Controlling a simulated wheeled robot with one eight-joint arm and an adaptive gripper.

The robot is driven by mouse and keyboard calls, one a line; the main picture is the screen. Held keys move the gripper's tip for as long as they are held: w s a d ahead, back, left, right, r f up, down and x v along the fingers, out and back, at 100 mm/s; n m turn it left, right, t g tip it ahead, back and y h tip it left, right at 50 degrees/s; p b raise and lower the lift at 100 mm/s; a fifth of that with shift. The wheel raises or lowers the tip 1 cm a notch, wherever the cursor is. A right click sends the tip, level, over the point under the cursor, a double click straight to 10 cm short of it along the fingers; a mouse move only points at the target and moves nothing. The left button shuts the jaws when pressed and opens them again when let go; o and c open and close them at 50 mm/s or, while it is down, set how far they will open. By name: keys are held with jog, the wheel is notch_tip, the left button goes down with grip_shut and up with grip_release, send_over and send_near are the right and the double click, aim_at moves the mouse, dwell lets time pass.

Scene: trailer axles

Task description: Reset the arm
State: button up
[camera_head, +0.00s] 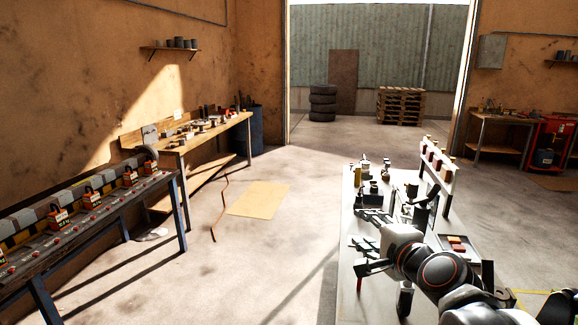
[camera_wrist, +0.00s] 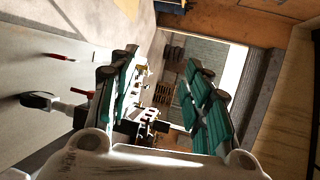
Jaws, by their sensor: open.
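My arm reaches in from the lower right of the head view, over the white table (camera_head: 351,215). My gripper (camera_head: 362,242) points away from my body, low over or beside the table's left part. In the wrist view my gripper (camera_wrist: 160,88) shows two fingers with teal pads, spread wide apart. Nothing is held between them. The gap shows the far room, with small parts behind. Some of the table is hidden by my arm.
The table carries small parts, a rack (camera_head: 437,165) and a tray (camera_head: 458,246). A workbench (camera_head: 215,131) and a bench with orange-and-white units (camera_head: 100,215) line the left. Tyres (camera_head: 322,102) and pallets (camera_head: 401,105) stand beyond the doorway. The middle floor is mostly clear.

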jog(key=s+d+f+n+g+h+b, duration=0.1)
jog(key=s+f+n+g+b, duration=0.1)
jog(key=s+f+n, duration=0.5)
jog(key=s+d+f+n+g+h+b, duration=0.1)
jog(key=s+f+n+g, duration=0.4)
jog(key=s, duration=0.8)
notch_tip(320, 180, down, 2)
jog(key=n+h+b, duration=0.1)
jog(key=n, duration=0.3)
jog(key=shift+s+d+f+n+g, duration=0.25)
jog(key=shift+s+d+n+g, duration=0.05)
jog(key=shift+s, duration=0.1)
